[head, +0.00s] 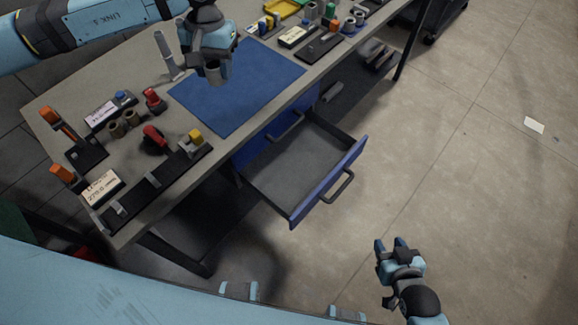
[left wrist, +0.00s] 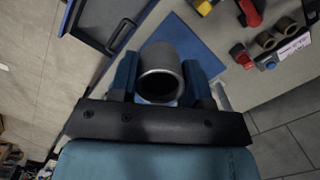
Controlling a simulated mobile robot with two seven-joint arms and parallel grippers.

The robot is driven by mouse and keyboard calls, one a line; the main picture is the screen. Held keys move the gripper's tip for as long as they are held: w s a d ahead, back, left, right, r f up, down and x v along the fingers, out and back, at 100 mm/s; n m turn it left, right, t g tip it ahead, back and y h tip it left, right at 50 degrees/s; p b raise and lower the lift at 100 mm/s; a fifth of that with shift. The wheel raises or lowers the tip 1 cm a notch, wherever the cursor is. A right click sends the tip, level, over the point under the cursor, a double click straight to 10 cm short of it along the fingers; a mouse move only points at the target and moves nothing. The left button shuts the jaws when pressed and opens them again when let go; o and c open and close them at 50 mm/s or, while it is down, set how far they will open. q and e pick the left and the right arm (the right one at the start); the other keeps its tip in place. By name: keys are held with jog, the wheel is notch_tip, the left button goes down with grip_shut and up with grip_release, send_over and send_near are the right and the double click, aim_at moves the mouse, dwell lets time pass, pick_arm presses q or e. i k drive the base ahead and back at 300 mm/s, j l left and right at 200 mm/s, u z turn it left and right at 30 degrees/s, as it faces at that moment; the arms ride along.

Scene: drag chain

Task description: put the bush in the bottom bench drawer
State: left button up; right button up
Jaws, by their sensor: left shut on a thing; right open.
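My left gripper (head: 213,68) is shut on the bush (head: 213,75), a grey hollow cylinder. It holds the bush above the blue mat on the bench. In the left wrist view the bush (left wrist: 160,72) sits between the two fingers, with its open end facing the camera. The bottom bench drawer (head: 295,165) is pulled out and its grey floor looks empty. Its blue front (head: 330,182) has a dark handle. The drawer also shows in the left wrist view (left wrist: 104,22). My right gripper (head: 392,246) is open and empty over the floor, to the right of the drawer.
The blue mat (head: 225,100) is clear. Tools, small cylinders and labelled blocks stand at the bench's left end, including a black rail (head: 150,188). More parts and a yellow tray (head: 283,8) are at the far end. The floor (head: 440,150) right of the drawer is free.

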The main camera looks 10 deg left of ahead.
aim_at(306, 170)
jog(key=k+u, duration=0.2)
jog(key=u, duration=0.8)
jog(key=i+l+u, duration=0.1)
jog(key=l, duration=0.25)
jog(key=i+l+u, duration=0.1)
jog(key=l, duration=0.3)
jog(key=i+l, duration=0.1)
jog(key=l, duration=0.45)
jog(key=i+l, duration=0.1)
jog(key=l, duration=0.4)
jog(key=i+l, duration=0.1)
jog(key=l, duration=0.45)
